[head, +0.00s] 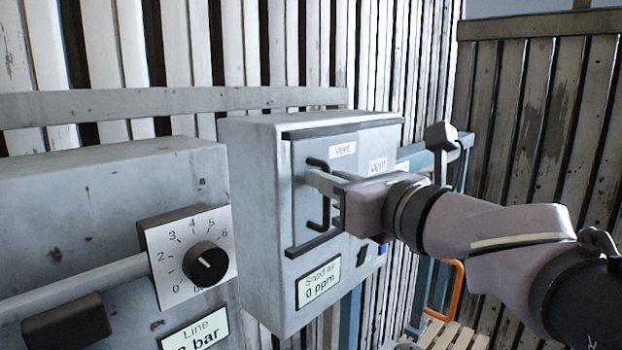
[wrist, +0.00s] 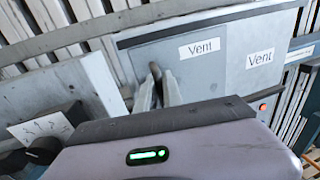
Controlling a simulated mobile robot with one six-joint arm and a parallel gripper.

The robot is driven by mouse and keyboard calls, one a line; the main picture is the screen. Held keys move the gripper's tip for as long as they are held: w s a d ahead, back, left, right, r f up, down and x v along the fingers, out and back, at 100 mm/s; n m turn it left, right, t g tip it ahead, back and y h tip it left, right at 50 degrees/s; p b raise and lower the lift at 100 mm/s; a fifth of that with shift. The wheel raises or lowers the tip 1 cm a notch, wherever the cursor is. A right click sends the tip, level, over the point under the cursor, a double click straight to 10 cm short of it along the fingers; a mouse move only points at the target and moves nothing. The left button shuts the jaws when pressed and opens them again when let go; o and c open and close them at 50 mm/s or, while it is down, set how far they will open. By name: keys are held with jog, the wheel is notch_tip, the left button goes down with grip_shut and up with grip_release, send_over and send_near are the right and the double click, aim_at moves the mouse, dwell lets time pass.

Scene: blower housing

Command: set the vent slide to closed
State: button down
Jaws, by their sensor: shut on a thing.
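The vent slide (head: 304,228) is a flat grey panel between dark top and bottom rails on the front of a grey box. It carries a "Vent" label and a black upright bar handle (head: 326,212). My gripper (head: 322,188) comes from the right and is shut on the handle's middle. In the wrist view the fingers (wrist: 158,95) close around the dark handle (wrist: 155,70), with the slide panel (wrist: 200,68) behind. A second "Vent" label (head: 377,166) is to the right of the panel. The fingers hide part of the handle, and any opening is not visible.
A dial with a black knob (head: 205,264) is on the grey box at left. A "0 ppm" display (head: 319,283) is below the slide. A lever (head: 440,138) stands behind my wrist at right. An orange handle (head: 458,285) is lower right.

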dwell(0.3)
jog(key=c, duration=1.8)
grip_release()
jog(key=shift+s+a, duration=0.2)
jog(key=shift+d, duration=0.1)
jog(key=shift+w, duration=0.1)
